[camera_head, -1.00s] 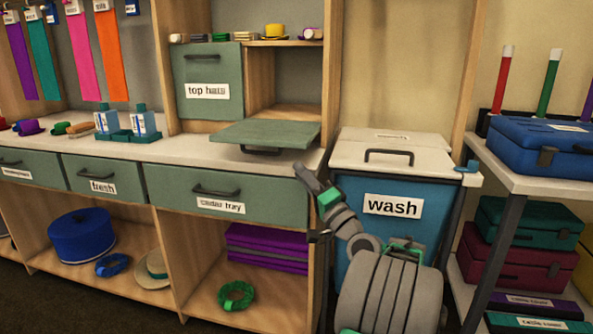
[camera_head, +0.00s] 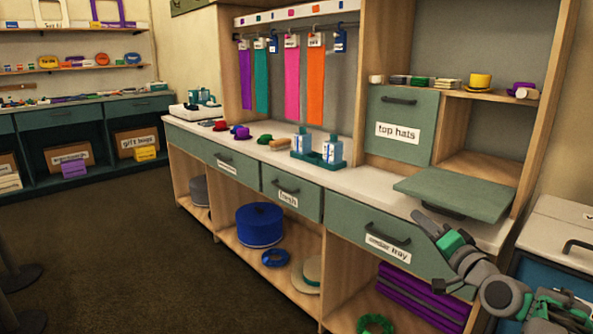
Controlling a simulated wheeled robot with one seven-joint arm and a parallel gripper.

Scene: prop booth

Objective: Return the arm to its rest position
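My arm is folded at the lower right of the head view, with its grey and green links in front of the cabinet's right end. Part of the arm is cut off by the frame's bottom right corner.
A green flap (camera_head: 453,194) hangs open and level over the counter's right end, close above my arm. A lidded blue bin (camera_head: 545,287) stands right of the arm. A bottle rack (camera_head: 318,160) and small hats are on the counter.

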